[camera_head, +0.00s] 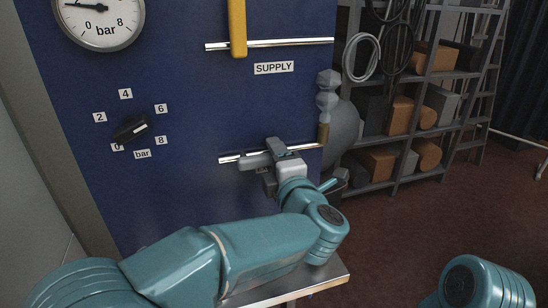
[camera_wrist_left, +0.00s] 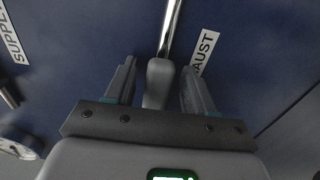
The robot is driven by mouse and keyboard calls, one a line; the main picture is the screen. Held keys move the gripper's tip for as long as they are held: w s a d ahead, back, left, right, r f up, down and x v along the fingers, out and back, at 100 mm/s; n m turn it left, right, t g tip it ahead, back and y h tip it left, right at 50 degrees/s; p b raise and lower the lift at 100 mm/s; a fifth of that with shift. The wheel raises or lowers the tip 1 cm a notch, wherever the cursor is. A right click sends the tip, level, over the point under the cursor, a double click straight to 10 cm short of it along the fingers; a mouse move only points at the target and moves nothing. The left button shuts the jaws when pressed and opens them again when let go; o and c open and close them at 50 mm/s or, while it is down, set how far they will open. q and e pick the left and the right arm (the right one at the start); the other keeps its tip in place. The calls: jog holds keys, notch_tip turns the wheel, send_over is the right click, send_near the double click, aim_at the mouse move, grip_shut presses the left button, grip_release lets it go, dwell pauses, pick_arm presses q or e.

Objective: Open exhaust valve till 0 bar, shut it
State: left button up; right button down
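The grey exhaust valve handle (camera_head: 252,162) lies in line with its pipe (camera_head: 300,148) on the blue panel. It also shows in the left wrist view (camera_wrist_left: 159,78), with the partly hidden EXHAUST label (camera_wrist_left: 204,52) beside it. My left gripper (camera_head: 270,163) is at this handle. In the wrist view its open fingers (camera_wrist_left: 158,72) stand on either side of the handle, with a gap on each side. The pressure gauge (camera_head: 98,22) is cut off at the top; its needle points left, above 0. My right gripper is out of view.
The yellow supply handle (camera_head: 237,28) stands crosswise to the upper pipe (camera_head: 300,42). A black selector knob (camera_head: 131,128) sits on the panel at left. A small table (camera_head: 330,275) is below my left arm. Shelves with boxes (camera_head: 401,115) stand behind at right.

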pick_arm(q)
jog(key=shift+r, duration=0.1)
jog(key=shift+s, duration=0.2)
jog(key=b+v, duration=0.1)
jog(key=v, duration=0.6)
jog(key=shift+b, duration=0.4)
